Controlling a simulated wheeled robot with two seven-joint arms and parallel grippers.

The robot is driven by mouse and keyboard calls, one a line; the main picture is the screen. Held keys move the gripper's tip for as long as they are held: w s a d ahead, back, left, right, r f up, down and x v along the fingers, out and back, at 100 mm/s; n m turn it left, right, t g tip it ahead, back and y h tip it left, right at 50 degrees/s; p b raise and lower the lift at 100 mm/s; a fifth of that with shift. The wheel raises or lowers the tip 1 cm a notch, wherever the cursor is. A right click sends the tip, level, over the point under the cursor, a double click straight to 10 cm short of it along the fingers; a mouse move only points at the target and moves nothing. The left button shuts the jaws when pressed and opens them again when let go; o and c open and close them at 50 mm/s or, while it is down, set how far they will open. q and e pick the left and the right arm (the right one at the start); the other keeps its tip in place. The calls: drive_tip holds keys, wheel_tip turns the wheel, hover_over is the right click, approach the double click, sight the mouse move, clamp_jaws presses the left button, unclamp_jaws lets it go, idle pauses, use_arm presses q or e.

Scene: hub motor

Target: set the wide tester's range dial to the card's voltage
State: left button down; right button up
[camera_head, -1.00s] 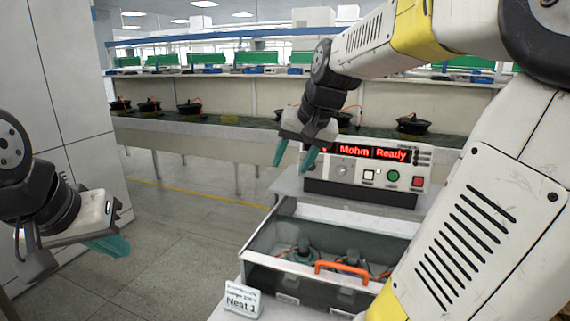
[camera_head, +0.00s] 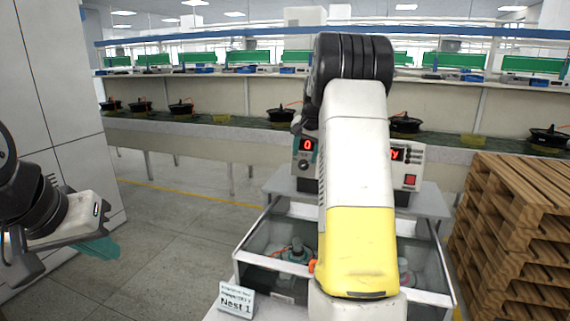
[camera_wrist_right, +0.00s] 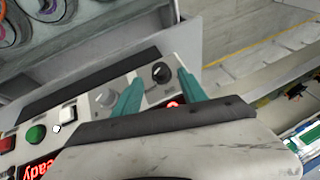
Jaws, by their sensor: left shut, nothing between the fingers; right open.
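The wide tester (camera_head: 410,180) stands on the bench behind the glass-sided bin; my right arm covers its middle. Its red display reads "0" at the left end. A black dial (camera_head: 303,165) sits below; in the right wrist view this dial (camera_wrist_right: 160,72) has a light pointer mark. My right gripper (camera_wrist_right: 159,77) is open, its teal fingertips either side of the dial in the picture; whether they touch it I cannot tell. The card (camera_head: 236,300) reads "Nest 1"; its smaller lines are too small to read surely. My left gripper (camera_head: 98,248) is shut and empty, far left.
The bin (camera_head: 262,240) holds motor parts. Wooden pallets (camera_head: 510,225) are stacked right. The floor left of the bench is clear.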

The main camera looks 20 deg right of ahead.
sight(303, 164)
drive_tip(key=x, duration=0.5)
drive_tip(key=shift+f, duration=0.1)
clamp_jaws()
